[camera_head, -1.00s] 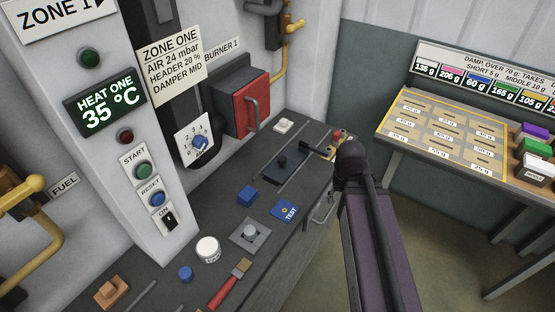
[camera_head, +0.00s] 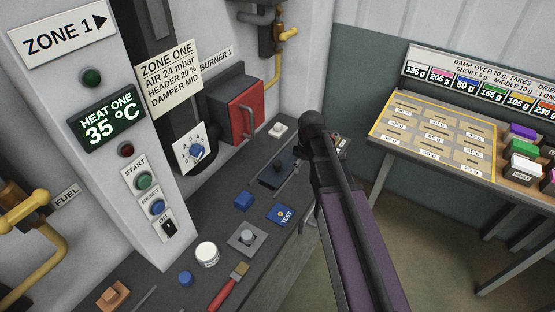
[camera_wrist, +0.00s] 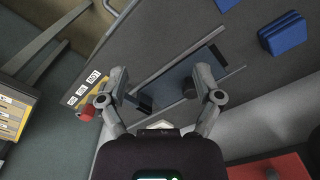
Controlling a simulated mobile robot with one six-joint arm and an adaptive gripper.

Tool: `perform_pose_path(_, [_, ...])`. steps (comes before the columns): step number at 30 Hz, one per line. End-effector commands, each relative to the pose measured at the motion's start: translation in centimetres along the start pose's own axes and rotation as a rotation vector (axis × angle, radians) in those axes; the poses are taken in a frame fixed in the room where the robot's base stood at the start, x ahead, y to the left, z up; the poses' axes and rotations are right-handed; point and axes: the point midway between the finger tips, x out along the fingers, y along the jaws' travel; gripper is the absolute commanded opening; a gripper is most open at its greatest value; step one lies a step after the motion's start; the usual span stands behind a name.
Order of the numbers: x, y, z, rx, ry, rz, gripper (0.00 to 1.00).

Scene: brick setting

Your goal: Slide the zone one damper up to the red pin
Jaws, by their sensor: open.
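The damper appears to be a dark blue-grey plate (camera_head: 271,179) lying between two thin rails on the bench, with a round black knob on it. In the wrist view the plate (camera_wrist: 175,75) lies below my gripper (camera_wrist: 160,82), which is open, its fingers spread across the slide. The black knob (camera_wrist: 189,87) is by the right finger, and a dark block (camera_wrist: 143,103) is by the left finger. A red round piece (camera_wrist: 86,114), probably the red pin, is outside the left finger. In the head view my arm hides most of my gripper and the red piece.
A blue block (camera_head: 243,201), a blue TEST card (camera_head: 281,214), a grey knob on a plate (camera_head: 247,238) and a white jar (camera_head: 207,253) stand nearer on the bench. A red-fronted burner box (camera_head: 246,110) is behind. A parts table (camera_head: 384,147) stands right, across a floor gap.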

Motion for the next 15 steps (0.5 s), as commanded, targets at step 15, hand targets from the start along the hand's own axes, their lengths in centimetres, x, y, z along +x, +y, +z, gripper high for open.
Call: perform_pose_path(15, [-3.8, -5.7, -14.0, -0.304, 0.0, -0.001, 0.83])
